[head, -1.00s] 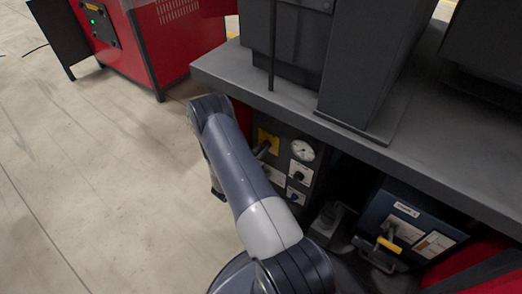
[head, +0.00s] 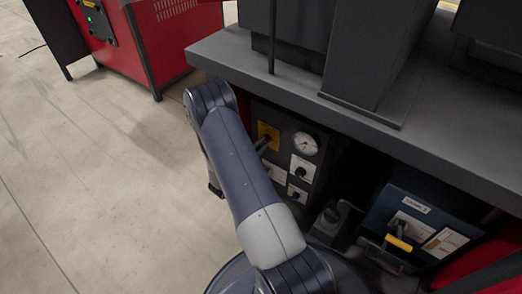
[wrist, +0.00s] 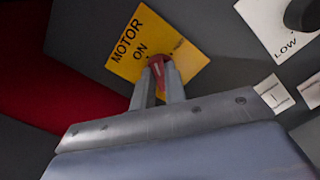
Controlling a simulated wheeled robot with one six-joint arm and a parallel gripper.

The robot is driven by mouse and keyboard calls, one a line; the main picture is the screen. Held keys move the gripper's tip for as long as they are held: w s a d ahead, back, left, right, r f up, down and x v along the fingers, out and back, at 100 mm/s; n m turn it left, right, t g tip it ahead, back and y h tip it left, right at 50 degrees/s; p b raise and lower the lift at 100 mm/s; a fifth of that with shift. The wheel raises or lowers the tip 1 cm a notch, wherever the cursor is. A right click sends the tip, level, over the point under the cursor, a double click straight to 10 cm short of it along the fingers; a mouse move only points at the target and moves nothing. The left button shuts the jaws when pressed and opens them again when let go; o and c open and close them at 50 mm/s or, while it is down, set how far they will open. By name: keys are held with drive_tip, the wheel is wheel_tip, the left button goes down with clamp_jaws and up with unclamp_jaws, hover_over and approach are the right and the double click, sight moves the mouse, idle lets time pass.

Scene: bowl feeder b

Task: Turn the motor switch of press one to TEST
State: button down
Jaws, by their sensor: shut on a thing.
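The motor switch has a yellow plate (wrist: 185,35) marked MOTOR and ON in the wrist view; the rest of its lettering is partly hidden or too small to read. Its red handle (wrist: 157,70) sits between the two fingers of my gripper (wrist: 158,75), which is shut on it. The handle's tip lies near the plate's lower middle, below the word ON. In the head view the yellow plate (head: 267,132) is at the upper left of the dark control panel (head: 285,124), beside my arm. My fingers are mostly hidden there.
A white gauge (head: 305,144) and small white-plated knobs (head: 302,168) are on the same panel. In the wrist view a LOW plate (wrist: 285,25) is at the upper right. A blue box with a yellow-handled lever (head: 398,242) is at the right. The worktop (head: 290,80) overhangs the panel.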

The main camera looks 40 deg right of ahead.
drive_tip(key=m+b, duration=0.4)
drive_tip(key=m, duration=0.1)
drive_tip(key=m+b, duration=0.2)
drive_tip(key=m, duration=0.1)
drive_tip(key=shift+s+f+b, duration=0.1)
drive_tip(key=shift+f+b, duration=0.15)
drive_tip(key=shift+b, duration=0.05)
drive_tip(key=shift+m, duration=1.5)
drive_tip(key=c, duration=1.4)
unclamp_jaws()
drive_tip(key=shift+c, duration=0.2)
drive_tip(key=shift+r, duration=0.1)
drive_tip(key=p+v, duration=0.3)
drive_tip(key=v, duration=0.7)
drive_tip(key=shift+s+a, duration=0.2)
drive_tip(key=shift+a, duration=0.15)
